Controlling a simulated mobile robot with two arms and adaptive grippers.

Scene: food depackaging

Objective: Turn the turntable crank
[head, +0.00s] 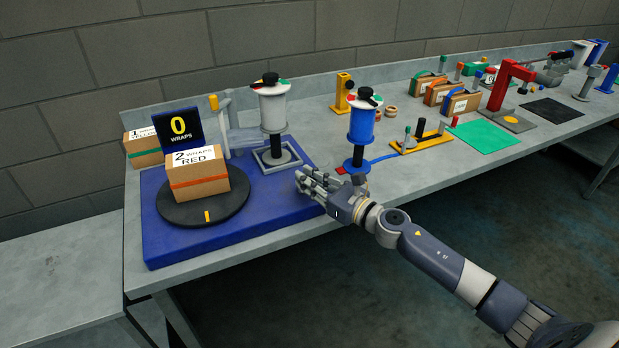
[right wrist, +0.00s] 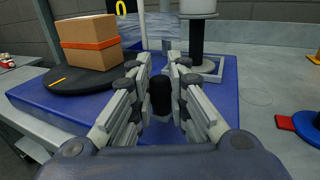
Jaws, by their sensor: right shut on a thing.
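The turntable (head: 228,208) is a black disc with a yellow mark on a blue base (head: 180,247) at the table's left end. A brown box (head: 195,192) labelled "2 WRAPS RED" with an orange-red band sits on it. My right gripper (head: 312,184) is at the base's right front corner. In the right wrist view its fingers (right wrist: 160,85) are shut around the black crank knob (right wrist: 160,97), which stands upright. The knob is hidden by the fingers in the head view. The counter sign (head: 178,126) reads 0 wraps. My left gripper is not in view.
A white spool (head: 273,106) stands behind my right gripper on the base, and a blue spool (head: 363,122) stands to its right on the table. Another box (head: 143,150) is behind the turntable. A green mat (head: 484,136) and several boxes lie farther right.

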